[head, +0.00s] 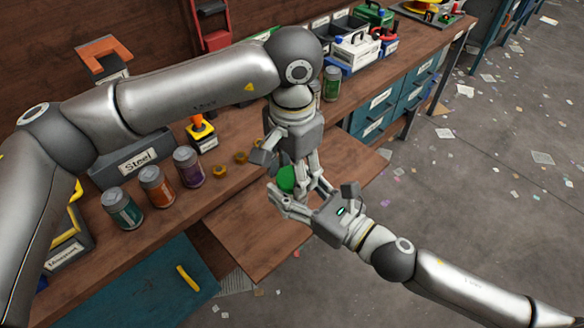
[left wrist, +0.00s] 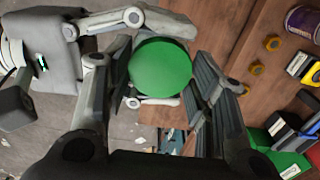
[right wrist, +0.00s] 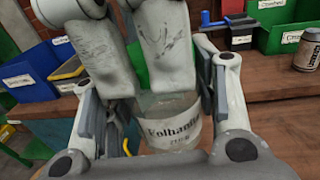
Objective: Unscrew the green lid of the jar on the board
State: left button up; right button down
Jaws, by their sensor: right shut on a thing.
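The green lid (head: 287,179) sits on top of the jar, whose clear body with a white label (right wrist: 172,132) shows in the right wrist view. My right gripper (head: 298,187) is shut on the jar from the side, below the lid. My left gripper (head: 294,164) comes down from above with its fingers on either side of the lid (left wrist: 160,67). Its fingers look spread, with a small gap at the right finger in the left wrist view. In the head view the jar body is mostly hidden by the grippers. The wooden board (head: 255,228) lies beneath.
Several labelled jars, including a purple one (head: 188,167) and an orange one (head: 156,187), stand on the bench left of the grippers. Brass nuts (head: 218,171) lie near them. A Steel bin (head: 137,161) is behind. The board's front part is clear.

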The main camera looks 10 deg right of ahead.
pick_arm(q)
jog(key=c, duration=0.4)
jog(key=o, duration=1.1)
